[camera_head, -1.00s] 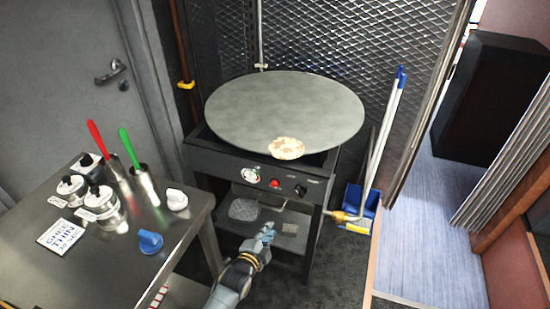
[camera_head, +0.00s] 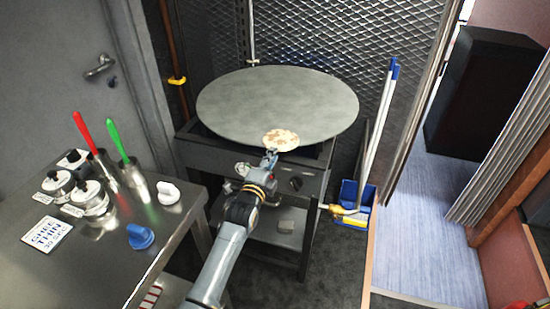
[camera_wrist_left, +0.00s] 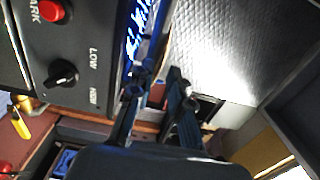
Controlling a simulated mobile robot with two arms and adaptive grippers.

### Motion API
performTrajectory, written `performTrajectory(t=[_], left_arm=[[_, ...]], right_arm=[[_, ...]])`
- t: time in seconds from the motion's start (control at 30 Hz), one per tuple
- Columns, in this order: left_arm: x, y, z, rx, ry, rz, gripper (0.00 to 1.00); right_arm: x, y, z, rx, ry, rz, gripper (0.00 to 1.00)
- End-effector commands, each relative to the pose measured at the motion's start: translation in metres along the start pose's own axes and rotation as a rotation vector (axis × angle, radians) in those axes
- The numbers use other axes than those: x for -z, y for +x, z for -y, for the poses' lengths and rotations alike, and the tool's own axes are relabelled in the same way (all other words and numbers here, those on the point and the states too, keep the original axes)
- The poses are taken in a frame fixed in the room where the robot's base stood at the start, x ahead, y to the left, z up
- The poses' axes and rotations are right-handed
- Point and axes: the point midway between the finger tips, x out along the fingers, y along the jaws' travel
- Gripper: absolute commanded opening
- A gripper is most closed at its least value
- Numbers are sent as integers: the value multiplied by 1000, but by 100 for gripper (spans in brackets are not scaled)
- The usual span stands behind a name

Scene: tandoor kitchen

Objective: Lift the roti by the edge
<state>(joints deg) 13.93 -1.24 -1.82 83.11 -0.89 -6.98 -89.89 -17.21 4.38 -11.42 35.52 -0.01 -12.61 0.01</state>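The roti (camera_head: 281,140), pale and round with brown patches, lies flat at the front edge of the large round grey griddle (camera_head: 275,95). My left gripper (camera_head: 270,155) is just in front of and below the roti's near edge; whether it touches is too small to tell. In the left wrist view its two dark fingers (camera_wrist_left: 157,84) stand apart with nothing seen between them. I cannot make out the roti in that view. My right gripper is not in view.
The stove's front panel with a black knob (camera_wrist_left: 62,73) and red button (camera_wrist_left: 50,10) is close to the left gripper. A steel table (camera_head: 100,260) with jars and red- and green-handled tools stands at left. A blue dustpan (camera_head: 355,195) is at right.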

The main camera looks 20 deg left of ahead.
Motion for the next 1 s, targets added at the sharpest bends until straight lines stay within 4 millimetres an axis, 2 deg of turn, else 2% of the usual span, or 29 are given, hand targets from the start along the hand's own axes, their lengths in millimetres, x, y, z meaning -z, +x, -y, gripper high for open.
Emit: performTrajectory(t=[0.1, 0.23, 0.6, 0.63, 0.8, 1.0], left_arm=[[0, 14, -2, -1, 1, 0, 18], [0, 22, -2, -2, 1, 0, 18], [0, 27, 0, -2, 0, 0, 18], [0, 26, 0, -2, 0, 0, 17], [0, 26, 0, -2, 0, 0, 0], [0, 26, 1, -1, 0, 0, 0]], right_arm=[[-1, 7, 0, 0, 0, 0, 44], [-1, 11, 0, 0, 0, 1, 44], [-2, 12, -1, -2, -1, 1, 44], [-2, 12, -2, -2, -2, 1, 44], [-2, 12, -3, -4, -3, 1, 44], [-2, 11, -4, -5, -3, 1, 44]])
